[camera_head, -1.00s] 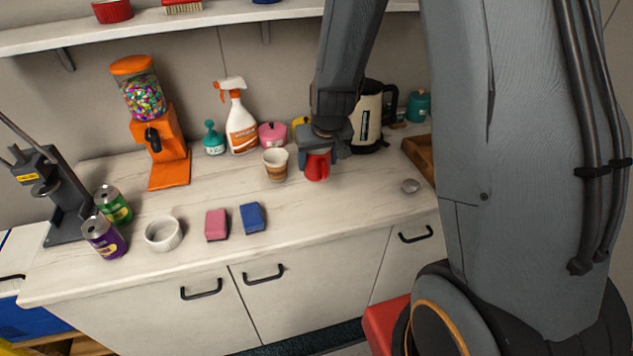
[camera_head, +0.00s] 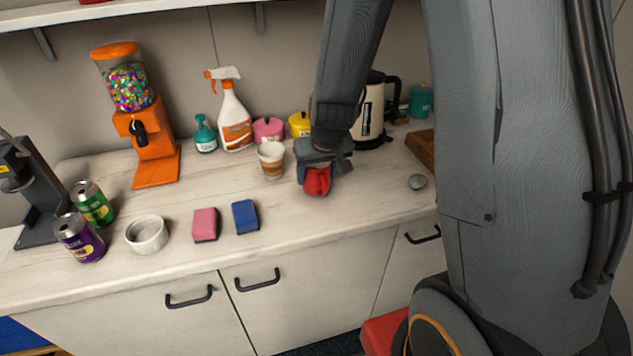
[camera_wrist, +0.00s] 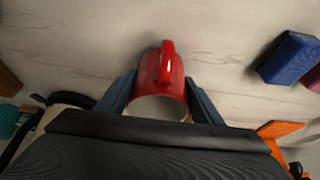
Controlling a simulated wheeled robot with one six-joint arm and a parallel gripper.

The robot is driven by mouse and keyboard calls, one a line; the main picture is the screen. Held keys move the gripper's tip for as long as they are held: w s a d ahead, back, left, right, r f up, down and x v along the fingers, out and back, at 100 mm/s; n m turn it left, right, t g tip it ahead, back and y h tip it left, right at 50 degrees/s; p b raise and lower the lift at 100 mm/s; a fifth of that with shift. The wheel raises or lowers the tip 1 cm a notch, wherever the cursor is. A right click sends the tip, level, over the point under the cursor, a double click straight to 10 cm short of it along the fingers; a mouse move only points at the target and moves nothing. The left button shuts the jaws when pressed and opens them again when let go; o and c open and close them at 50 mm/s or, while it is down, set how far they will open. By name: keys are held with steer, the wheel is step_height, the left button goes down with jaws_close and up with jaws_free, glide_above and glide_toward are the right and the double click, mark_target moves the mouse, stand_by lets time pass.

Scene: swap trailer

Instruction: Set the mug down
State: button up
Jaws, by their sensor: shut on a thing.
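The red mug (camera_head: 317,181) is at my gripper (camera_head: 318,172), over the white counter to the right of the paper cup. In the wrist view the mug (camera_wrist: 160,82) sits between the two blue-grey fingers of my gripper (camera_wrist: 160,97), which are shut on its sides. Its handle points up in that picture and its rim faces the camera. My gripper hides much of the mug in the head view. I cannot tell whether its base touches the counter (camera_head: 300,222).
A paper cup (camera_head: 271,161) stands close on the left. Blue (camera_head: 245,217) and pink (camera_head: 206,224) sponges lie front left. A kettle (camera_head: 368,112) and yellow tin (camera_head: 299,124) stand behind. Counter in front of the mug is clear.

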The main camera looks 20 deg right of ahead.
steer(key=shift+f, duration=0.45)
steer(key=shift+f+b, duration=0.1)
steer(key=shift+b, duration=0.25)
steer(key=o, duration=1.3)
steer(key=p+v, duration=0.8)
steer(key=v, duration=0.2)
steer(key=shift+p, duration=0.35)
steer(key=shift+p+v, duration=0.4)
steer(key=shift+v, duration=0.8)
steer(key=shift+g, duration=0.9)
steer(key=s+r, duration=0.2)
steer(key=s, duration=0.2)
steer(key=s+r, duration=0.2)
steer(key=s, duration=0.2)
steer(key=s+r, duration=0.3)
steer(key=s, duration=0.2)
